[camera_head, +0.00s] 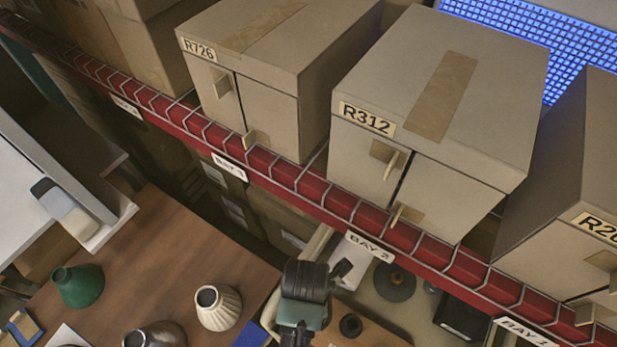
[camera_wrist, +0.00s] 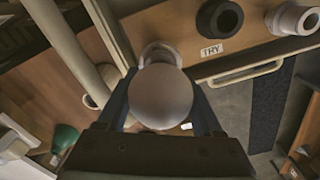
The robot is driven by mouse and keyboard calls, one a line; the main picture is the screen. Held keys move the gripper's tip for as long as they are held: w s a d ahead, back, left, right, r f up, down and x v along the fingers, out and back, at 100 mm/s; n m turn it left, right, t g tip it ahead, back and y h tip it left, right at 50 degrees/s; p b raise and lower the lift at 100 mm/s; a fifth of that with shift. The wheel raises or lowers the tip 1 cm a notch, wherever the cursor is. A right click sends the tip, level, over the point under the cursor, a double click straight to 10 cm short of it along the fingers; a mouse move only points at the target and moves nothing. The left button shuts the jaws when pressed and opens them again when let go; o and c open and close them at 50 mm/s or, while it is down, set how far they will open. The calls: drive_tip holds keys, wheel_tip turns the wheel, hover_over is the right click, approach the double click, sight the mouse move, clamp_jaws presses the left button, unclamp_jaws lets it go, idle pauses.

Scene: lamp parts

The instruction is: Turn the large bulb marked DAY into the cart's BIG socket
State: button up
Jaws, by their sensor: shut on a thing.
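A large round pale bulb (camera_wrist: 161,97) fills the middle of the wrist view. My gripper (camera_wrist: 162,92) is shut on it, with one blue finger on each side of the globe. No DAY mark shows on the side that I see. A pale ring-shaped part (camera_wrist: 158,50) shows just beyond the bulb; I cannot tell whether it is a socket or whether the bulb touches it. In the head view my wrist (camera_head: 303,285) hides the bulb. No label reading BIG is readable.
A dark socket (camera_wrist: 220,18) and a pale one (camera_wrist: 290,19) stand near a TRY label (camera_wrist: 211,50), above a handle bar (camera_wrist: 245,73). Shades, one green (camera_head: 77,285) and one ribbed cream (camera_head: 218,307), stand on the wooden table. Shelved boxes (camera_head: 430,90) line the back.

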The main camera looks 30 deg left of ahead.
drive_tip(key=shift+f, duration=0.15)
idle(0.6)
drive_tip(key=o, duration=0.4)
drive_tip(key=c, duration=0.4)
drive_tip(key=shift+s, duration=0.1)
drive_tip(key=shift+s+f+p, duration=0.1)
drive_tip(key=shift+f+p, duration=0.15)
drive_tip(key=shift+p, duration=0.05)
drive_tip(key=shift+d, duration=0.1)
drive_tip(key=shift+r+m+p, duration=0.1)
drive_tip(key=shift+m+p, duration=0.4)
drive_tip(key=shift+m, duration=0.6)
drive_tip(key=m, duration=0.2)
drive_tip(key=shift+m, duration=1.4)
